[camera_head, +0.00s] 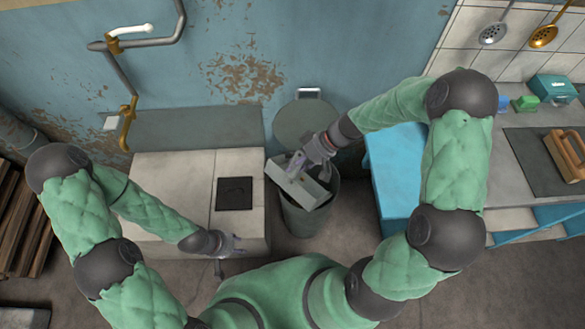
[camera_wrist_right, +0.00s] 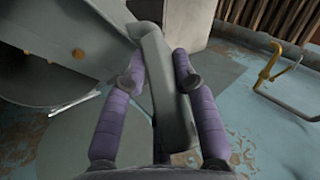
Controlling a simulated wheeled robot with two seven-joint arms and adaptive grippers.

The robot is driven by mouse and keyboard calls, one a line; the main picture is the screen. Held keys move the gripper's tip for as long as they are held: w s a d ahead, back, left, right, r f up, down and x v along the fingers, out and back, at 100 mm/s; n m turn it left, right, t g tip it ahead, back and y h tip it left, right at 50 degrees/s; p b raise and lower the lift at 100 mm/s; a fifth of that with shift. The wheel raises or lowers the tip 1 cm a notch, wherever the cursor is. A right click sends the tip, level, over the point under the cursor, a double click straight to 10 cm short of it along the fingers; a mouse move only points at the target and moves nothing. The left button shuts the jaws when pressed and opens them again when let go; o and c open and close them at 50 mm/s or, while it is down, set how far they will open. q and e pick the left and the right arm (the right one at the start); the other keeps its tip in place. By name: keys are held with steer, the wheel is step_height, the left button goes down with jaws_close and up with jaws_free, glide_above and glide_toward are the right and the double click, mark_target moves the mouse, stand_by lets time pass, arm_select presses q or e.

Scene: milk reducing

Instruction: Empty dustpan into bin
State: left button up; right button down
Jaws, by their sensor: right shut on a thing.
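The grey dustpan (camera_head: 312,190) is over the mouth of the grey bin (camera_head: 306,217), tilted, and hides part of the opening. My right gripper (camera_head: 297,168) is shut on the dustpan; in the right wrist view its two purple fingers (camera_wrist_right: 159,75) lie on either side of the grey handle (camera_wrist_right: 160,45). A few small brown bits (camera_wrist_right: 78,53) show on the pan's surface in that view. The bin's round lid (camera_head: 306,122) stands open against the wall. My left gripper (camera_head: 230,243) is low by the white tiled block, apparently empty; its opening is unclear.
The white tiled block (camera_head: 180,175) with a dark square plate stands left of the bin. A blue cabinet (camera_head: 395,170) stands to the right. Pipes (camera_head: 128,75) run along the back wall.

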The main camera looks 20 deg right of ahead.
steer(key=w+d+m+g+y+b, duration=0.1)
steer(key=w+d+y+b, duration=0.1)
steer(key=d, duration=0.4)
steer(key=shift+w+d+r+y, duration=0.15)
steer(key=shift+w+r+y, duration=0.2)
steer(key=shift+w+y, duration=0.4)
stand_by(0.8)
